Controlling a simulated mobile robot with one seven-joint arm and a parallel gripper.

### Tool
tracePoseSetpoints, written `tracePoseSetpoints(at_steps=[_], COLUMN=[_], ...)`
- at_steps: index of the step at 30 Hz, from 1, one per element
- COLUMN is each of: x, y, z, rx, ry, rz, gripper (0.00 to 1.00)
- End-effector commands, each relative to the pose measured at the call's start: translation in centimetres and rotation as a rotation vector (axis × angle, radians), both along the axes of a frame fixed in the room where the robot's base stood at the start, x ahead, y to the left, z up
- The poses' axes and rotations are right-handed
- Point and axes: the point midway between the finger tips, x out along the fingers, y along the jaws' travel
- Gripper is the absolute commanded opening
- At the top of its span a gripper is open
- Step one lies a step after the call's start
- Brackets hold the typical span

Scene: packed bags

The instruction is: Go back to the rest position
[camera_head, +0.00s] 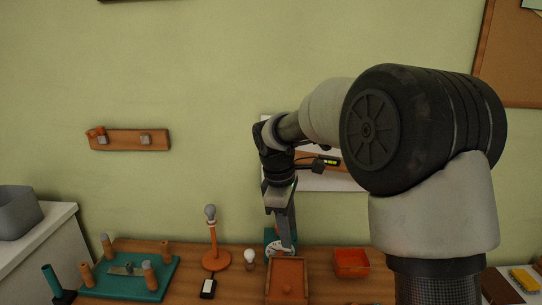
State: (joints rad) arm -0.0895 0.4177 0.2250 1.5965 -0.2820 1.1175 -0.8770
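My gripper (285,245) points straight down above the back of the wooden table (335,288). Its fingers show as one grey strip, so I cannot tell whether they are apart. Their tips overlap, in the picture, a small teal and white thing (271,240) behind the brown wooden box (287,266). I cannot tell whether they touch it. My arm reaches in from the right and hides part of the wall and table.
An orange stand with a bulb (213,235), a loose bulb (250,257) and a small black and white item (208,289) stand left of the box. A teal pegboard (128,285) lies farther left. A red-orange tray (351,263) is at right. A wooden rack (130,140) hangs on the wall.

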Motion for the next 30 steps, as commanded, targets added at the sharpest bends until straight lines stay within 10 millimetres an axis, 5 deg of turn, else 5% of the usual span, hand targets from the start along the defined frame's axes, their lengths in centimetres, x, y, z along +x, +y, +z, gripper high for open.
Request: tracePoseSetpoints(at_steps=[1, 3, 12, 21, 30], x=[-1.7, -4.1, -15.8, -24.6, -26.1], y=[-1.1, -2.5, -7.4, -9.3, -9.5], z=[3.5, 6.5, 14.8, 15.9, 15.4], rx=[0.009, 0.032, 0.205, 0.432, 0.488], ry=[-0.045, -0.099, -0.312, -0.43, -0.446], rz=[-0.077, -0.196, -0.722, -1.134, -1.22], gripper=[0.39, 0.39, 0.39, 0.39, 0.39])
